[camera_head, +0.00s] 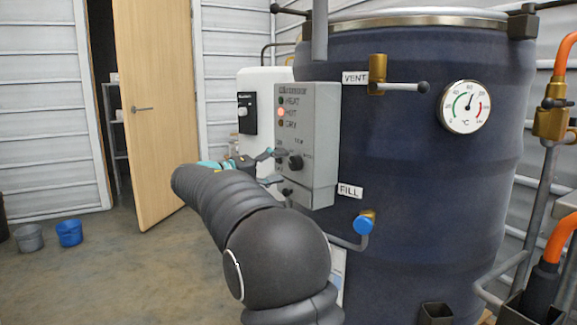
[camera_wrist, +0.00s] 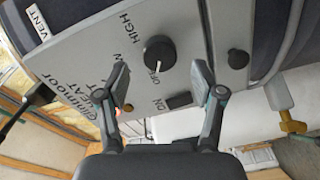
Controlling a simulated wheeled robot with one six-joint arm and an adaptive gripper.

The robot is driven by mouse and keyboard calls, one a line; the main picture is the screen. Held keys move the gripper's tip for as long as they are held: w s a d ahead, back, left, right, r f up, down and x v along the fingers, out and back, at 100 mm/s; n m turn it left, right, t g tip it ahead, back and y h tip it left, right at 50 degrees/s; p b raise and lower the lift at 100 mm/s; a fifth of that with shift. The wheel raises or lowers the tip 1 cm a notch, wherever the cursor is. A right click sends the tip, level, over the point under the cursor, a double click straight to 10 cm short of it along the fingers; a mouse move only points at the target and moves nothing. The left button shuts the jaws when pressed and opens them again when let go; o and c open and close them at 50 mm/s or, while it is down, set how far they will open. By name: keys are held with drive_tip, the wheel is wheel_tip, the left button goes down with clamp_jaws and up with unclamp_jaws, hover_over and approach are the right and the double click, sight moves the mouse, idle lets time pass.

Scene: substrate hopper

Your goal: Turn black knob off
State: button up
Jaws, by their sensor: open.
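The black knob (camera_head: 296,162) sits on the grey control box (camera_head: 322,140) mounted on the dark blue barrel. In the wrist view the knob (camera_wrist: 159,54) is near the top middle, between the HIGH and OFF labels. A small white mark on its lower edge faces the OFF label. My gripper (camera_head: 269,167) is in front of the box at knob height. In the wrist view my gripper (camera_wrist: 160,72) is open, with one finger on each side of the knob. I cannot tell whether a finger touches the panel; nothing is between the fingers in hand.
A black rocker switch (camera_wrist: 180,100) is near the right finger. A smaller black round part (camera_wrist: 237,59) lies further right. A red light (camera_head: 281,112) glows on the box. The vent valve (camera_head: 378,76), gauge (camera_head: 465,107) and blue fill valve (camera_head: 363,225) are on the barrel (camera_head: 420,160). Floor at left is largely clear.

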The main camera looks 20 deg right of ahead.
drive_tip(key=s+a, duration=0.1)
drive_tip(key=a, duration=0.7)
wheel_tip(320, 180, down, 12)
drive_tip(key=a+n+t+y, duration=0.1)
drive_tip(key=a+n+y, duration=0.1)
drive_tip(key=n+y, duration=0.25)
drive_tip(key=s+a+f+n+y, duration=0.1)
drive_tip(key=s+f+n+y, duration=0.1)
drive_tip(key=s+f+y, duration=0.45)
drive_tip(key=s+a+f+m+y, duration=0.1)
drive_tip(key=s+y, duration=0.1)
drive_tip(key=s, duration=0.8)
drive_tip(key=s+a+f+m+t+y+p, duration=0.1)
drive_tip(key=s+m+y, duration=0.1)
drive_tip(key=s, duration=0.7)
drive_tip(key=s+a+f+m+t+y, duration=0.1)
drive_tip(key=s+a+y, duration=0.1)
drive_tip(key=s, duration=0.8)
drive_tip(key=shift+s+f+y, duration=0.3)
drive_tip(key=shift+f+y, duration=0.1)
